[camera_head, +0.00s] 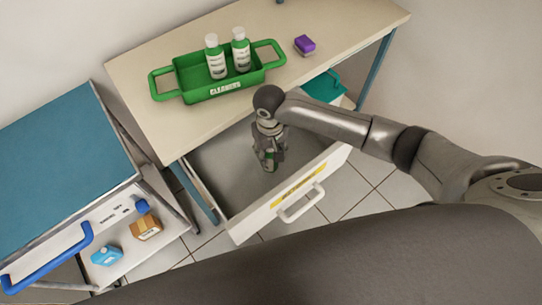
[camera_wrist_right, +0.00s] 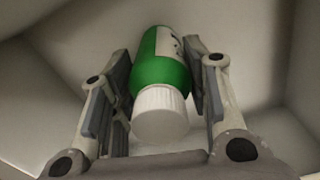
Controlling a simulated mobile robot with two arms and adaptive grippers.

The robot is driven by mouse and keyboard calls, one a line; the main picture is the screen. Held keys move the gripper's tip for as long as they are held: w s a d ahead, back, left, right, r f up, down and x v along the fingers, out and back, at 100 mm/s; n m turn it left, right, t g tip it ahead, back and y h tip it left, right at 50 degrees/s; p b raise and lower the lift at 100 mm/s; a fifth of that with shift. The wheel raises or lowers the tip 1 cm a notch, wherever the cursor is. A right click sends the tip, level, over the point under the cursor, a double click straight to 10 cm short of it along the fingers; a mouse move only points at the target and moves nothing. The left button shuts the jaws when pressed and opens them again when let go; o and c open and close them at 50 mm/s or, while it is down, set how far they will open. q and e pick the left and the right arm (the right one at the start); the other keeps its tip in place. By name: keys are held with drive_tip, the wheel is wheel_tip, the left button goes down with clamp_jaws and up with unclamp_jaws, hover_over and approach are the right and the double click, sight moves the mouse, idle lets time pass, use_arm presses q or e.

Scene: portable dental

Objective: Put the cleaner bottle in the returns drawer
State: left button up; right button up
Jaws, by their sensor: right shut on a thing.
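My right gripper (camera_head: 268,160) is inside the open drawer (camera_head: 215,165), pointing down. It is shut on a green cleaner bottle with a white cap, which shows between the fingers in the right wrist view (camera_wrist_right: 162,80). In the head view the bottle (camera_head: 269,155) is mostly hidden by the gripper. I cannot tell whether it touches the drawer floor. The drawer has a white front with a yellow label and a handle. Two similar bottles, one (camera_head: 215,58) and another (camera_head: 241,50), stand in a green caddy (camera_head: 205,93) on the table. My left gripper is not in view.
The beige table (camera_head: 150,60) stands above the drawer, with a purple box (camera_head: 305,44) on top. A teal container (camera_head: 325,87) is under its right side. A blue-topped cart (camera_head: 60,160) stands at left, with a blue item (camera_head: 107,256) and a brown item (camera_head: 146,228) below.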

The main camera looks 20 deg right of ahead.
sight(270, 158)
drive_tip(key=shift+f, duration=1.65)
drive_tip(key=shift+f, duration=0.1)
drive_tip(key=o, duration=1.1)
drive_tip(key=shift+o, duration=0.2)
wheel_tip(270, 158, up, 12)
drive_tip(key=shift+r, duration=0.15)
drive_tip(key=shift+s, duration=0.1)
